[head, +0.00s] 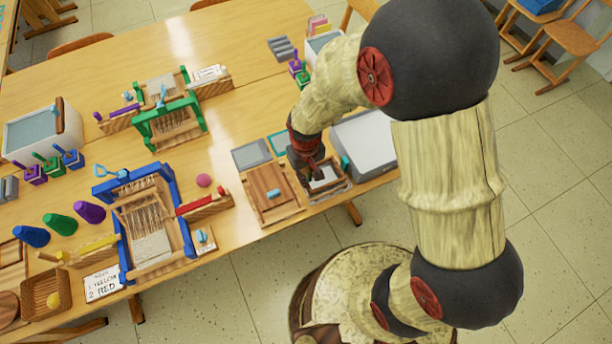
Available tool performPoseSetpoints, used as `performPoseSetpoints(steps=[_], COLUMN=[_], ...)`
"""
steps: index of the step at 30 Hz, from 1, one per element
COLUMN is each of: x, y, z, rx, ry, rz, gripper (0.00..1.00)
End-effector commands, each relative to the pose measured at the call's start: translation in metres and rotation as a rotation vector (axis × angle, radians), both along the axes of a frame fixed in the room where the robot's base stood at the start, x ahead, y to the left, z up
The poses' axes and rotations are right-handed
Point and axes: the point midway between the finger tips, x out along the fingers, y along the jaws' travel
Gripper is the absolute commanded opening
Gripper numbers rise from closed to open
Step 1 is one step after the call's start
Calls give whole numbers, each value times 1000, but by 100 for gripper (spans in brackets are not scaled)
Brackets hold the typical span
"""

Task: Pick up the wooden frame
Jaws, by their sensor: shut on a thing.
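A small wooden frame (332,194) with a pale sheet or mesh inside lies at the near edge of the table, right of a brown wooden board. My gripper (305,178) reaches down at the frame's left side and is shut on it. The fingers and wrist cover the frame's left and upper parts, so the exact grip point is hidden. The frame looks low, at or near the tabletop; I cannot tell whether it is lifted.
The wooden board (268,196) with a light blue piece lies close left. A grey-white tray (366,146) stands close right. A grey panel (251,153) and teal-edged panel (279,143) lie behind. A blue loom (183,222) and green loom (145,130) stand further left.

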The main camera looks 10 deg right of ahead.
Motion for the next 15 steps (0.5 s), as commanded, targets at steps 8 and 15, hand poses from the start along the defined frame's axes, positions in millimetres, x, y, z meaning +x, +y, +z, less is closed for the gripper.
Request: performPoseSetpoints(steps=[8,15], x=[-58,-106], y=[4,6], z=[60,79], rx=[1,0], ry=[-2,-1], rz=[5,4], gripper=[0,0])
